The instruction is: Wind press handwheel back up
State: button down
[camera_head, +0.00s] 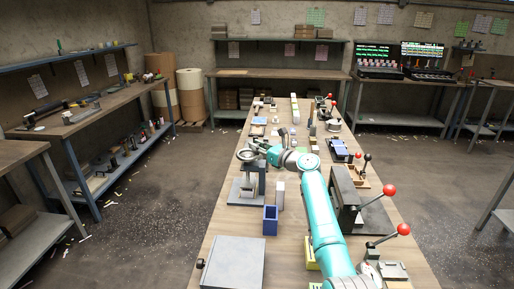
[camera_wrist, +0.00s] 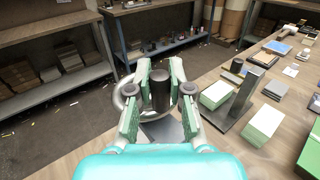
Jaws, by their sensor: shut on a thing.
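The press (camera_head: 262,182) stands on the left side of the long table, with a grey column, a flat base and pale blocks at its foot. Its handwheel (camera_head: 246,155) lies flat on top. In the wrist view the handwheel (camera_wrist: 119,97) is a silver ring around a dark upright hub (camera_wrist: 158,92). My gripper (camera_wrist: 160,76) reaches over the wheel from above the table, its green-padded fingers on either side of the hub and closed on the wheel assembly. The exact contact is partly hidden by the fingers. In the head view my gripper (camera_head: 259,148) is small and partly hidden.
A blue open box (camera_head: 270,221) and a white block (camera_head: 279,195) stand near the press. A grey flat box (camera_head: 233,264) lies at the front left. A dark lever press (camera_head: 346,200) with red knobs stands right of my arm. Shelving (camera_wrist: 50,80) lies across the aisle.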

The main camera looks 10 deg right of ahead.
jog(key=shift+w+d+n+g+y, duration=0.1)
jog(key=shift+w+n+g+y, duration=0.05)
jog(key=shift+n+g+y, duration=0.4)
jog(key=shift+w+n+g+y, duration=0.3)
jog(key=shift+n+g+y, duration=0.55)
jog(key=shift+g+y, duration=0.15)
jog(key=c, duration=1)
grip_release()
jog(key=shift+c, duration=0.2)
jog(key=shift+d, duration=0.1)
jog(key=v, duration=0.7)
jog(key=shift+s, duration=0.15)
jog(key=shift+d+f, duration=0.1)
